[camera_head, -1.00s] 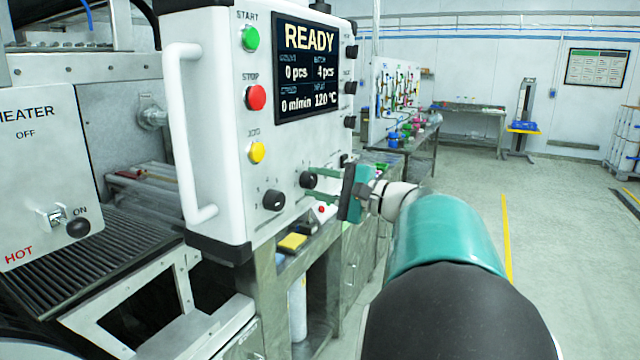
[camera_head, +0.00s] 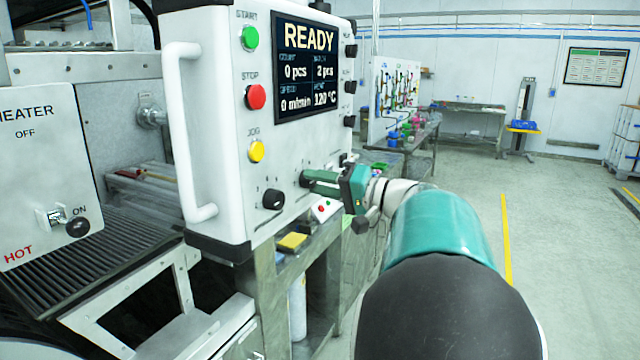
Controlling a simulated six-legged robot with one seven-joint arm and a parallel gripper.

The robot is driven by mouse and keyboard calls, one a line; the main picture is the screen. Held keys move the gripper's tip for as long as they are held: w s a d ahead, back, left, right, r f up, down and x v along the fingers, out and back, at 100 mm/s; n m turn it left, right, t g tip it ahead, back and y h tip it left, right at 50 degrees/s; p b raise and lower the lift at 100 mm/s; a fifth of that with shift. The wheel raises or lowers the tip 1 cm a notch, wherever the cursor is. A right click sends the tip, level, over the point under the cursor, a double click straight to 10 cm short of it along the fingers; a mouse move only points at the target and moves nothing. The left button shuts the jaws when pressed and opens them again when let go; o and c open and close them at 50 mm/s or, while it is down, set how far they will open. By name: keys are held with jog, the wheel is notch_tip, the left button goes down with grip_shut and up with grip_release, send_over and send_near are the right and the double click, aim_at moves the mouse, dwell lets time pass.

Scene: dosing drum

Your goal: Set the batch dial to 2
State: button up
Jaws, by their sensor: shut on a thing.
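The white control panel (camera_head: 228,190) stands in front of me. Its screen (camera_head: 305,68) reads READY, with 0 pcs on the left and 2 pcs on the right. Two black dials sit low on the panel. The left dial (camera_head: 273,199) is free. The right dial (camera_head: 304,180) is partly hidden by my gripper (camera_head: 312,182), whose green fingers are shut on it. The dial's pointer and its scale marks are too covered to read.
Green start (camera_head: 250,38), red stop (camera_head: 256,97) and yellow jog (camera_head: 256,151) buttons line the panel above the dials. A white handle (camera_head: 185,130) stands out at its left edge. Open floor is to the right.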

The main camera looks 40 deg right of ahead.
jog(key=shift+n, duration=0.3)
jog(key=o, duration=1)
jog(key=v, duration=1.4)
jog(key=shift+w, duration=0.1)
